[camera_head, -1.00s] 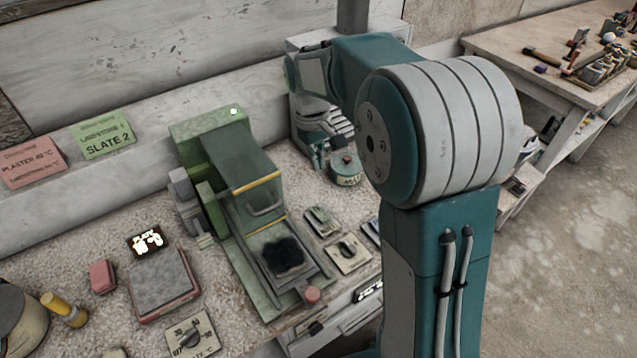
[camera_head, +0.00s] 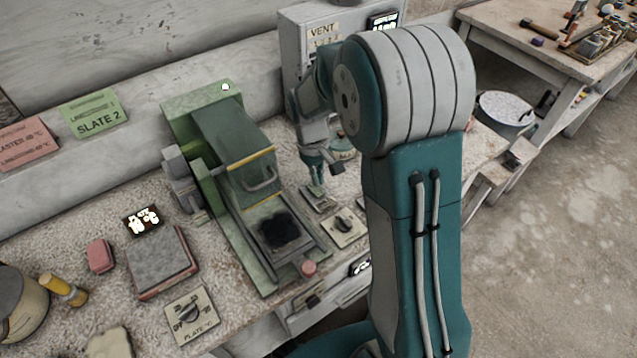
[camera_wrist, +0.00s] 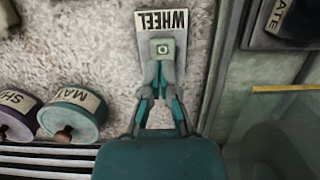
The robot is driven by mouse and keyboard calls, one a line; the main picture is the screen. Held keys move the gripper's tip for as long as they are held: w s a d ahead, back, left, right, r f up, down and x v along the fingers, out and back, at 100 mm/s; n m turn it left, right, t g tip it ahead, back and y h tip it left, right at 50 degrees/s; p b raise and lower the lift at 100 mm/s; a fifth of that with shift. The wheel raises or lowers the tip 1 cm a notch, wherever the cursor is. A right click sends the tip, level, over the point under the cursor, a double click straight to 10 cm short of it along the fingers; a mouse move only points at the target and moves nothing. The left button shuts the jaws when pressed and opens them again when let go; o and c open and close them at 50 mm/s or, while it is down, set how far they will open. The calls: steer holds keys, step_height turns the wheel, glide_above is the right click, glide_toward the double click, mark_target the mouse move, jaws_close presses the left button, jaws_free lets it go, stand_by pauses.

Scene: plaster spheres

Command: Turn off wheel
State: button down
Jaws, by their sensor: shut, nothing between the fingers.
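The wheel switch plate (camera_wrist: 177,80) is pale, with an upside-down WHEEL label (camera_wrist: 163,22) and a small square switch (camera_wrist: 162,47) below it in the wrist view. My gripper (camera_wrist: 161,66) is shut and empty, its fingertips over the plate right at the switch. Whether they touch it, and the switch's position, I cannot tell. In the head view my gripper (camera_head: 318,184) points down at the small plate (camera_head: 318,200) on the bench and hides part of it.
A green machine (camera_head: 205,130) with a yellow-edged cover stands left of my gripper. A plate with a black knob (camera_head: 344,226) lies close by. Lidded jars (camera_wrist: 72,112) stand beside my gripper in the wrist view. A grey VENT box (camera_head: 295,50) stands behind.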

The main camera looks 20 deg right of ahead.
steer(key=shift+s+f, duration=0.2)
steer(key=shift+f, duration=0.85)
steer(key=shift+f, duration=0.1)
steer(key=shift+s+d+f, duration=0.1)
steer(key=shift+s+f, duration=0.1)
steer(key=shift+w, duration=0.1)
steer(key=shift+w+a+r, duration=0.15)
steer(key=shift+w+a, duration=0.15)
steer(key=shift+w, duration=0.45)
steer(key=shift+r, duration=0.15)
